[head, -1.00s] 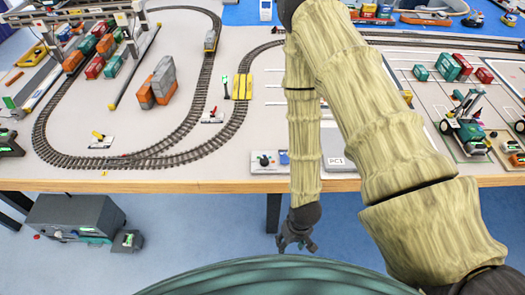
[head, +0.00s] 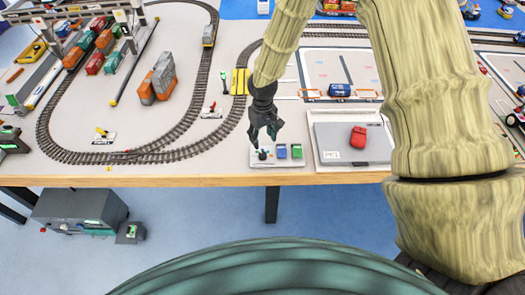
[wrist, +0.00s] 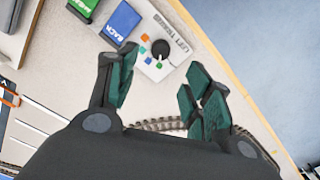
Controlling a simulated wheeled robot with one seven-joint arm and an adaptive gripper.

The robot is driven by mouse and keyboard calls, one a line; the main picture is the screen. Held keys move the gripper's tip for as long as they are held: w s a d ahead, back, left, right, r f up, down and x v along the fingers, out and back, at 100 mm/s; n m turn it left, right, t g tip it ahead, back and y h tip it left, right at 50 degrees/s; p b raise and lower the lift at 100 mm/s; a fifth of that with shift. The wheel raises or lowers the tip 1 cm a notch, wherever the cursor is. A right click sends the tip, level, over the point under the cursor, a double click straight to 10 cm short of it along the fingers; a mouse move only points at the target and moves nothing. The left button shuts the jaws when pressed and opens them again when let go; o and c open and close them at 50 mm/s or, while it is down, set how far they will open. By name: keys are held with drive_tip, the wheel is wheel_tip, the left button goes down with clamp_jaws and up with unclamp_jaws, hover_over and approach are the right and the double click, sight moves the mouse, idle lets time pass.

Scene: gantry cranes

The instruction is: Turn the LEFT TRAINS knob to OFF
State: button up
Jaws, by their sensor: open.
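The LEFT TRAINS panel (head: 257,162) is a pale plate at the table's front edge. Its black round knob (wrist: 160,48) stands among small coloured marks in the wrist view, and it also shows in the head view (head: 262,154). A blue BACK block (wrist: 121,22) and a green block (wrist: 84,4) sit beside the knob. In the head view they are the blue (head: 281,151) and green (head: 296,151) blocks. My gripper (head: 265,143) is open and empty, just above the panel. In the wrist view the knob lies beyond and between its fingers (wrist: 160,88). The knob's pointer setting is too small to read.
A grey PC1 board (head: 335,143) with a red object (head: 358,137) lies right of the panel. Model track (head: 150,158) curves to the left. Yellow crossing strips (head: 239,82) stand behind. The table's front edge (head: 150,181) is close to the panel.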

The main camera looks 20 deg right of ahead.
sight(263, 154)
drive_tip(key=shift+f+p, duration=1.5)
drive_tip(key=shift+f, duration=3.15)
drive_tip(key=c, duration=1.1)
